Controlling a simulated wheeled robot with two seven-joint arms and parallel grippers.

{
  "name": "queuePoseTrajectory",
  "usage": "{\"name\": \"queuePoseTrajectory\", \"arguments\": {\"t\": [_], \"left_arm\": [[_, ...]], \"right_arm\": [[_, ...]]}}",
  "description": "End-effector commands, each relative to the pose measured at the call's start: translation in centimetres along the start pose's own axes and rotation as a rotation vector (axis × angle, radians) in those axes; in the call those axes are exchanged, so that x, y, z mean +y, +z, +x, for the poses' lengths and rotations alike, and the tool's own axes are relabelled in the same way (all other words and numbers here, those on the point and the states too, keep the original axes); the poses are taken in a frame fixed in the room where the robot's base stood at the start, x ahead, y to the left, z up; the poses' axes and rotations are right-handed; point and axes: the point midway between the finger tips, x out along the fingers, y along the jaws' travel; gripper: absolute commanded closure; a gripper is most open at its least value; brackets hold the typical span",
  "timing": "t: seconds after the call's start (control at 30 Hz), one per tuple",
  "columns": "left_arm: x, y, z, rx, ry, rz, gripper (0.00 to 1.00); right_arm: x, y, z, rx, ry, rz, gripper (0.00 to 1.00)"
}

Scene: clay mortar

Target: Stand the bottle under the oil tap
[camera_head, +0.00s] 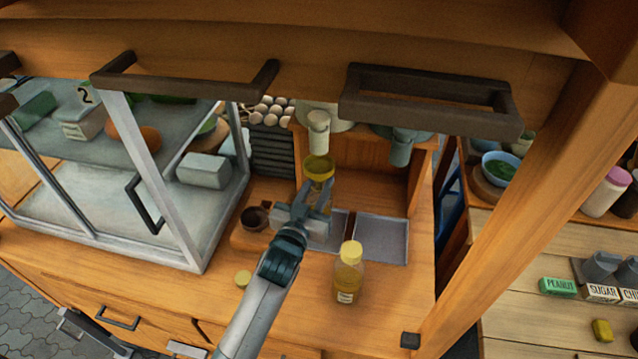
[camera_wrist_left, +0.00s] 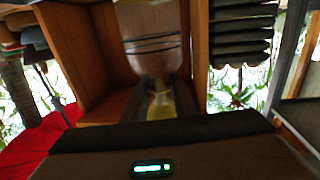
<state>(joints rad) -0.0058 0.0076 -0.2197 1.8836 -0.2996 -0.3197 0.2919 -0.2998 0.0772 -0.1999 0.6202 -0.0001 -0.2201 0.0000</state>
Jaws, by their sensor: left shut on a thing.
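My left gripper (camera_head: 319,192) is shut on a bottle with a yellow top (camera_head: 319,167), in front of and below a cream tap (camera_head: 318,128). The gripper hides much of the bottle, so I cannot tell whether its base touches anything. In the left wrist view, the yellowish bottle (camera_wrist_left: 161,106) sits between the fingers of the left gripper (camera_wrist_left: 158,90). A teal tap (camera_head: 401,150) hangs to the right. Which one is the oil tap cannot be read. My right gripper is not in view.
Two grey trays lie on the counter, one partly behind my gripper (camera_head: 337,232) and one to the right (camera_head: 381,240). A yellow-capped bottle (camera_head: 348,272) stands in front of them. A glass case (camera_head: 180,225) stands further left.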

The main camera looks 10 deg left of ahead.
Motion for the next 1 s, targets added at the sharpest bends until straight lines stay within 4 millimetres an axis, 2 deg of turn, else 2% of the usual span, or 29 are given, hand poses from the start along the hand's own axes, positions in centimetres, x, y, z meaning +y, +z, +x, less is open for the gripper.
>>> {"name": "queuePoseTrajectory", "arguments": {"t": [0.13, 0.17, 0.2, 0.23, 0.67, 0.87, 1.0], "left_arm": [[0.0, 0.2, 0.0, 0.002, 0.0, 0.0, 1.0], [0.0, 0.3, 0.0, 0.0, 0.0, 0.0, 0.7], [0.0, 0.2, 0.0, 0.0, 0.0, 0.0, 0.61], [0.0, 0.3, 0.0, 0.0, 0.0, 0.0, 0.56], [0.0, 0.0, -0.1, 0.0, 0.0, 0.0, 0.56], [0.0, 0.2, -2.1, 0.0, 0.001, 0.0, 0.56], [0.0, 0.3, -4.3, 0.0, 0.0, 0.0, 0.56]], "right_arm": [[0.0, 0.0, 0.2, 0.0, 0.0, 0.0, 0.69], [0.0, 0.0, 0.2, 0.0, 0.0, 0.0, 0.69], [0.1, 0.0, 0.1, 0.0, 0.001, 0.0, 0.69], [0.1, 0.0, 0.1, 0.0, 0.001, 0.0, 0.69], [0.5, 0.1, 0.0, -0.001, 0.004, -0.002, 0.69], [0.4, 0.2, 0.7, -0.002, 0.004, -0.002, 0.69], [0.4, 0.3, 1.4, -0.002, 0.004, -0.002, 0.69]]}}
